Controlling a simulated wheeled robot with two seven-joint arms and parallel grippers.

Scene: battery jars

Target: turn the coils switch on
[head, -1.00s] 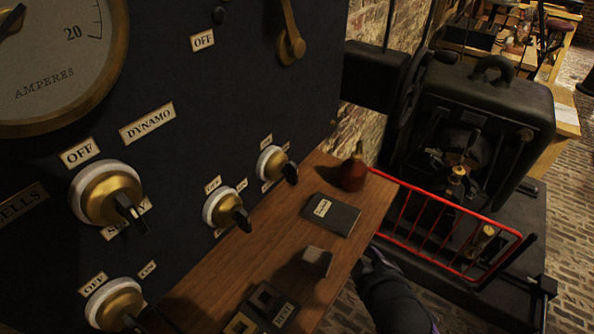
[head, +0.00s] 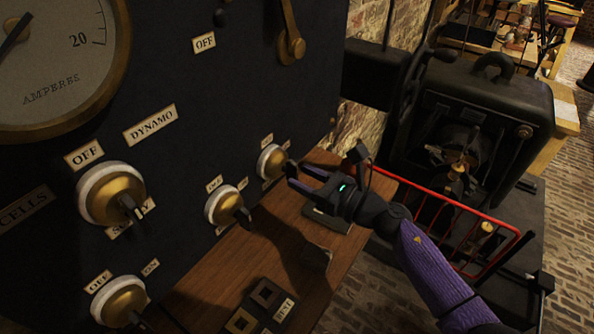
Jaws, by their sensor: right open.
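Several brass rotary switches with white collars and black levers sit on the dark panel. One is at the right (head: 270,162), one left of it (head: 222,205), a large one (head: 110,196) under the DYNAMO plate (head: 150,125), and one at the lower left (head: 120,302). I cannot read which one is labelled for the coils. My right gripper (head: 291,174) is open, its fingers pointing left at the lever of the rightmost switch; whether they touch it I cannot tell. My left gripper is not in view.
A red rail (head: 495,228) guards a black machine (head: 490,95) at the right. A large ampere dial (head: 60,75) is at upper left.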

